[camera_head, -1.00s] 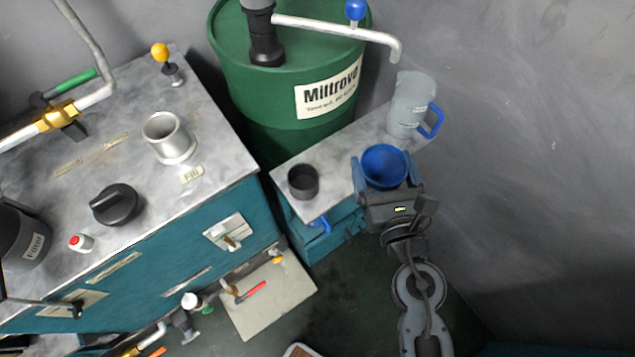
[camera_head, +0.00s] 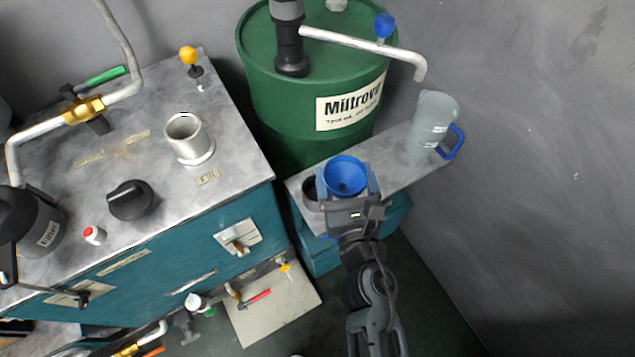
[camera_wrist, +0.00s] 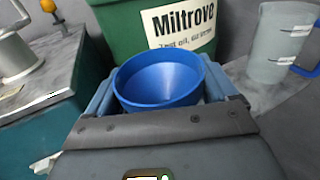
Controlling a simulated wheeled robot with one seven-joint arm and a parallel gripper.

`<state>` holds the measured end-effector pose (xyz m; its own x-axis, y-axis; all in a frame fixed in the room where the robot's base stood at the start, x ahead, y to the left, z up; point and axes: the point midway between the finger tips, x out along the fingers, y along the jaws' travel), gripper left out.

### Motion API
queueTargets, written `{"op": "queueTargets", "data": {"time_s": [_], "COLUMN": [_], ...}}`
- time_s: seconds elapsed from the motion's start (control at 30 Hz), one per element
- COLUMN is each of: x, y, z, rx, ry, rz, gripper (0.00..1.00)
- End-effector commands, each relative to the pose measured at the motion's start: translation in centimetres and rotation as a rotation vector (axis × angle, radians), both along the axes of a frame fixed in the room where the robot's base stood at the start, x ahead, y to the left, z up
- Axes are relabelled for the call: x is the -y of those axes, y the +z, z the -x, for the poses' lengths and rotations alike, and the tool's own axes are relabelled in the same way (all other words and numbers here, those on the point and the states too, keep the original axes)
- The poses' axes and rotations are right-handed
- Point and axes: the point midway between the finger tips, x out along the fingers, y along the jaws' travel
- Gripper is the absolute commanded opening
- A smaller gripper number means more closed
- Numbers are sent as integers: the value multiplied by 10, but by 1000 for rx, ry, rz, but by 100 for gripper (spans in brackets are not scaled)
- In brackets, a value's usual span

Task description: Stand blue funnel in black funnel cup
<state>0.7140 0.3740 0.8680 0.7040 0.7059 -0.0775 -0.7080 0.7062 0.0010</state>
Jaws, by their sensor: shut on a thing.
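The blue funnel (camera_head: 345,174) is held upright in my gripper (camera_head: 347,182), its wide mouth facing up. In the wrist view the funnel (camera_wrist: 159,80) sits between the two fingers of my gripper (camera_wrist: 160,92). Its spout is hidden. The black funnel cup (camera_head: 311,193) stands on the grey bench top behind and to the left of my gripper. The funnel and gripper cover much of the cup in the head view, and the cup does not show in the wrist view. I cannot tell the height of the funnel above the cup.
A clear jug with a blue handle (camera_head: 432,122) stands at the right on the narrow bench (camera_head: 393,152). A green drum (camera_head: 310,105) with a pump spout stands behind. The machine cabinet with a metal filler neck (camera_head: 187,138) is at the left.

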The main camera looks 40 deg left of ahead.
Motion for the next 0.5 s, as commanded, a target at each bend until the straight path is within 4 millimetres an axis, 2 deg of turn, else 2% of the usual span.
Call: {"op": "queueTargets", "data": {"time_s": [0.2,0.5], "x": [-20,-50], "y": [-19,-36], "z": [2,7], "rx": [1,1], "ry": [0,0], "rz": [2,2], "gripper": [53,53]}}
